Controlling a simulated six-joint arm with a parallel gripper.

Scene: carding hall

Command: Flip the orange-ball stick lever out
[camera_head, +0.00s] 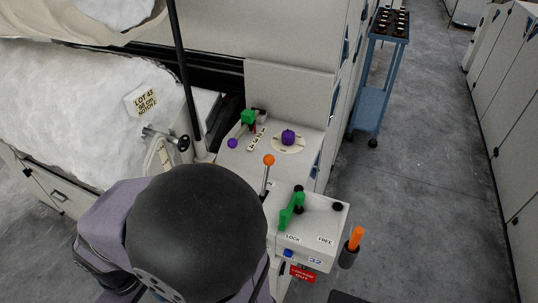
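The orange-ball stick lever (268,160) stands near the middle of the camera_head view, on the pale machine panel. Its orange ball tops a thin metal rod, which runs down and slightly left, close to upright. The foot of the rod is by the edge of my dark rounded arm part, and I cannot make out its pivot clearly. My arm fills the lower left of the view. My gripper does not show, so its place relative to the lever cannot be told.
A green handle (291,212) sits on a box marked LOCK and FREE, right of the lever. An orange-handled item (355,238) stands in a dark holder.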

